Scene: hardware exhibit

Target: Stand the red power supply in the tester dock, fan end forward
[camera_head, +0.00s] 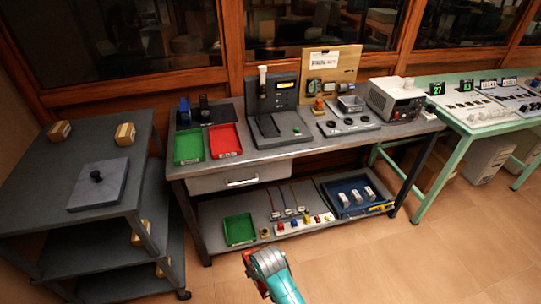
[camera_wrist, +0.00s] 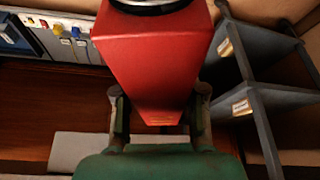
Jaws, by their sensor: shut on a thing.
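The red power supply (camera_wrist: 155,60) fills the middle of the wrist view as a tapering red box. A round dark part with a silver rim shows at its top edge there. My gripper (camera_wrist: 160,115) is shut on it, with one dark finger on each side. In the head view my gripper (camera_head: 266,264) is low in the picture, over the floor in front of the bench; the power supply cannot be made out clearly there.
The workbench (camera_head: 250,158) bears a green tray (camera_head: 189,146), a red tray (camera_head: 224,140), a knobbed panel (camera_head: 347,122) and a grey instrument (camera_head: 396,98). A dark cart (camera_head: 70,143) stands left, a green-framed table (camera_head: 450,122) right. The floor in front is clear.

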